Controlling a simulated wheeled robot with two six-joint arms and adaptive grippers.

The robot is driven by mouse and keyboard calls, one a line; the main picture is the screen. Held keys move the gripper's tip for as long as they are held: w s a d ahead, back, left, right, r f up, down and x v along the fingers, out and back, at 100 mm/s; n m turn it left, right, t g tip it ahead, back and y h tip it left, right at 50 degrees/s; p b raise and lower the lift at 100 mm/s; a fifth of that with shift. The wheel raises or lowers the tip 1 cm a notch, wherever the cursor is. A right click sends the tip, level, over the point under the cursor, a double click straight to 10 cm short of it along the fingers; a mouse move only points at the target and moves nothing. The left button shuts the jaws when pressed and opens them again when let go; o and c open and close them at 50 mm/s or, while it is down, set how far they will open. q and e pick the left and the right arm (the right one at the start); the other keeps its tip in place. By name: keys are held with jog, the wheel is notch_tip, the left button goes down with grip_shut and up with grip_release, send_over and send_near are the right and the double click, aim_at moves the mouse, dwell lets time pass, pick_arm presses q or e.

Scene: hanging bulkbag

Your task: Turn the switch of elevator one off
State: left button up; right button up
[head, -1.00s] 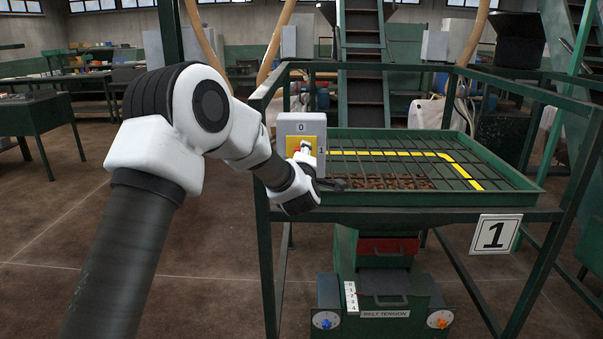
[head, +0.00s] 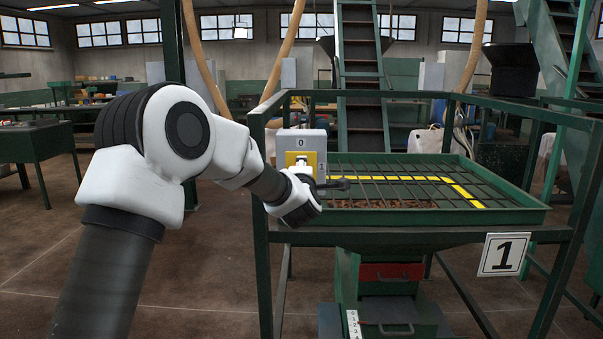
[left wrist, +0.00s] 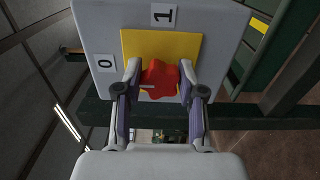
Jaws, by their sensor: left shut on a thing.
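The switch box of elevator one (head: 308,142) is a grey box with a yellow plate, on the corner of the green frame. My left gripper (head: 302,163) is at the yellow plate. In the left wrist view, my left gripper (left wrist: 158,92) is shut on the red knob (left wrist: 159,76), one finger on each side. A pale mark on the knob lies toward the side with the 0 label. The knob is mostly hidden in the head view. My right gripper is not in view.
The green grated hopper (head: 410,216) stands right of the switch, with a sign 1 (head: 503,254) on its frame. A dark rod (head: 335,184) lies just right of my gripper. Open floor is at the left.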

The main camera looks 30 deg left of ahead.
pick_arm(q)
jog(key=shift+r, duration=0.15)
jog(key=o, duration=0.9)
jog(key=shift+o, duration=1.3)
jog(key=shift+w, duration=0.15)
jog(key=v, duration=1.2)
